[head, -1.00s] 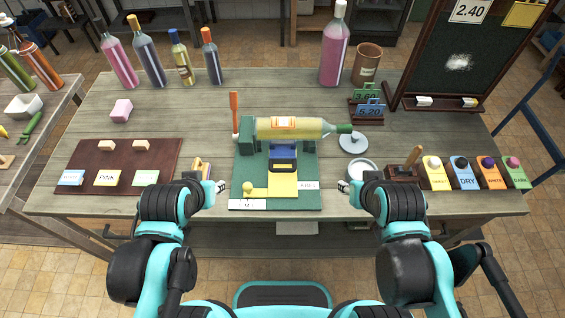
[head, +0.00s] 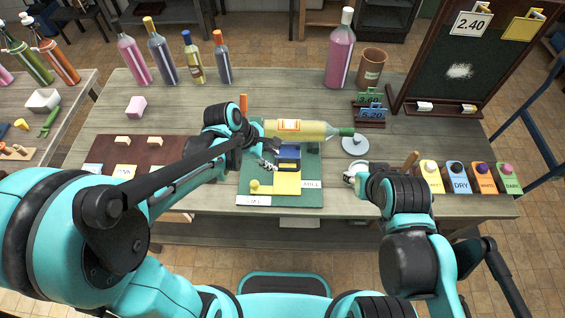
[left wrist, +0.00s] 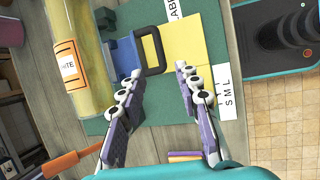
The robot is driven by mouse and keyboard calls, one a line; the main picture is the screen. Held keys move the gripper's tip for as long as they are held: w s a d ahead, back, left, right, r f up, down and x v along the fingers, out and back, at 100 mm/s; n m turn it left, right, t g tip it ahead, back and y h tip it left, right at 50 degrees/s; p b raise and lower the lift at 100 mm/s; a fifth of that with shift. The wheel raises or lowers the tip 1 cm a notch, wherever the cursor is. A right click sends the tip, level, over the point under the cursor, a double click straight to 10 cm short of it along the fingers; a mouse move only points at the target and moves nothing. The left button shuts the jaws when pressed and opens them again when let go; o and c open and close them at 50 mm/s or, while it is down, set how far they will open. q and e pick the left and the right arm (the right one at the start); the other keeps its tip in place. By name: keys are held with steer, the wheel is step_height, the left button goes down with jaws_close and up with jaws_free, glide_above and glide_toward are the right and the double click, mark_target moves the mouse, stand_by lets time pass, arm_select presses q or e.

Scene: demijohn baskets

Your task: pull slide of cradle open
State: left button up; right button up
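The cradle stands on a green board (head: 312,190), with a pale yellow bottle (head: 310,131) lying across it. Its blue slide (head: 289,152) has a black loop handle (left wrist: 158,52) over a yellow plate (head: 287,184). My left gripper (head: 268,163) is just left of the handle in the head view. In the left wrist view the left gripper (left wrist: 157,80) is open and empty, its fingertips apart just short of the handle. My right gripper (head: 352,178) is right of the board, by a round pale object; its finger opening is unclear.
A brown tray (head: 140,150) lies left, partly hidden by my left arm. A white disc (head: 355,144) and a small price rack (head: 370,113) stand right. Coloured label blocks (head: 457,177) line the right front.

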mark_target(285, 169)
arm_select(q)
steer(key=b+x, duration=0.2)
steer(key=x, duration=0.6)
steer(key=shift+d, duration=0.15)
jaws_close()
